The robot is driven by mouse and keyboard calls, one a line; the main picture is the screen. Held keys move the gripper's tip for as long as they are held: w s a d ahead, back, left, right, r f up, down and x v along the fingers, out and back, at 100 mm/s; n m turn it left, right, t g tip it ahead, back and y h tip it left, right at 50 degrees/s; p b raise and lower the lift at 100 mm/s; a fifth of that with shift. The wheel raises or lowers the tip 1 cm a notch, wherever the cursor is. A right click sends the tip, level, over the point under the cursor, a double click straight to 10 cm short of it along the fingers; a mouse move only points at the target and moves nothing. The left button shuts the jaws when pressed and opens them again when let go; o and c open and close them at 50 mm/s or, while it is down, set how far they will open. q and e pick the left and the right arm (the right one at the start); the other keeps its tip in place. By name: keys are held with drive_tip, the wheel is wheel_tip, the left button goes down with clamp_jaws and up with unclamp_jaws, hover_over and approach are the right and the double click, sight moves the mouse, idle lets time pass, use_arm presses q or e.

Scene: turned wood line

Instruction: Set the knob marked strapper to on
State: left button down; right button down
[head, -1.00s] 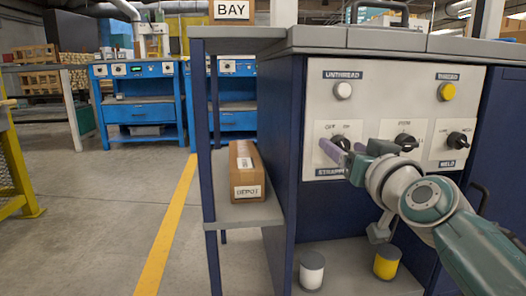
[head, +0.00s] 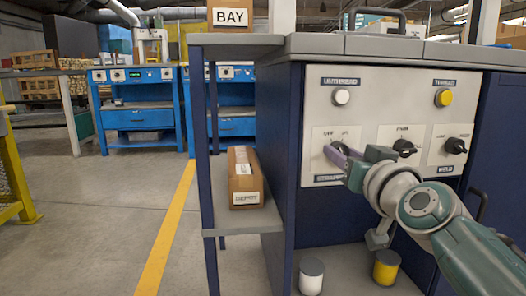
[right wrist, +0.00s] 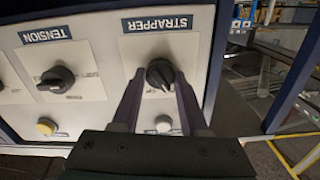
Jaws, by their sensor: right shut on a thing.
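The strapper knob (head: 340,148) is a black knob on a white plate with OFF and ON marks, at the left of the grey control panel. It also shows in the right wrist view (right wrist: 160,73), under the STRAPPER label (right wrist: 157,24). My right gripper (head: 335,158) is at this knob. In the right wrist view its two purple fingers (right wrist: 160,80) stand on either side of the knob, shut on it. The fingers partly hide the knob and its marks, so I cannot tell clearly where it points. My left gripper is not in view.
Two other black knobs, a middle one (head: 404,147) and weld (head: 456,146), sit to the right. A white button (head: 341,96) and a yellow button (head: 444,97) are above. A cardboard box (head: 246,197) lies on the side shelf. Two cans stand on the low shelf.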

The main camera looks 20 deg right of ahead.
drive_tip(key=shift+m, duration=0.3)
drive_tip(key=shift+m+p, duration=0.4)
drive_tip(key=shift+m, duration=0.2)
drive_tip(key=m+p, duration=0.1)
drive_tip(key=m, duration=0.2)
drive_tip(key=shift+m+p, duration=0.4)
drive_tip(key=shift+m, duration=3.1)
drive_tip(key=shift+c, duration=2.1)
unclamp_jaws()
